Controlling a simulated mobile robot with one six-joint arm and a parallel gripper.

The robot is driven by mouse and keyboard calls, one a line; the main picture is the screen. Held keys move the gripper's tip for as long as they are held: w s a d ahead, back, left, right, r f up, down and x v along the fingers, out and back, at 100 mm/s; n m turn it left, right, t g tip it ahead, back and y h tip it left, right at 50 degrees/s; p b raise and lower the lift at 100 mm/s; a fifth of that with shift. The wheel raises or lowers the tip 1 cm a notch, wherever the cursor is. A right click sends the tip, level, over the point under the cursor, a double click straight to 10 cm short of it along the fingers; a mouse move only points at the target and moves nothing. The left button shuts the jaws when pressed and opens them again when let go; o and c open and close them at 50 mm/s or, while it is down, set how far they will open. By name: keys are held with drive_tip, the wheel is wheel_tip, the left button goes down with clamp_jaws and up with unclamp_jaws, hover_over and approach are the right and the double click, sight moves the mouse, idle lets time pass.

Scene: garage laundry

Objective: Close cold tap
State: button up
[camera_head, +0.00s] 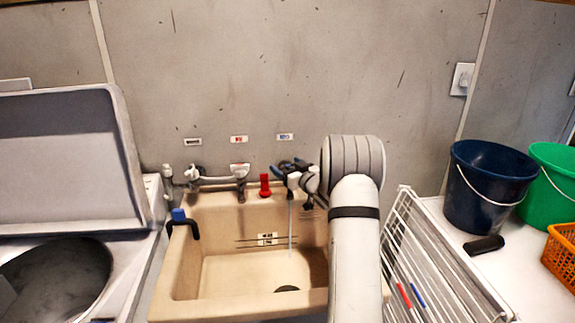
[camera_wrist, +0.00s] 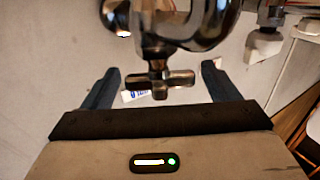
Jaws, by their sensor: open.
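The cold tap sits below the blue-marked wall label (camera_head: 285,137), largely hidden behind my gripper in the head view. A thin stream of water (camera_head: 290,228) falls below it into the beige sink (camera_head: 178,265). In the wrist view the tap's metal cross handle (camera_wrist: 160,83) lies between my two dark fingers, with a visible gap on each side. My gripper (camera_wrist: 160,69) is open, its fingers apart around the handle and not visibly touching it. It also shows at the wall above the sink's back edge in the head view (camera_head: 288,166).
A metal mixer (camera_head: 215,179) is farther left. A blue-topped black hook (camera_head: 181,222) hangs on the sink's left rim. A white drying rack (camera_head: 425,260) and dark blue bucket (camera_head: 485,190) stand at right.

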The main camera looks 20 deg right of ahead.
drive_tip(key=shift+w+a, duration=0.1)
drive_tip(key=shift+w, duration=0.25)
drive_tip(key=c, duration=1)
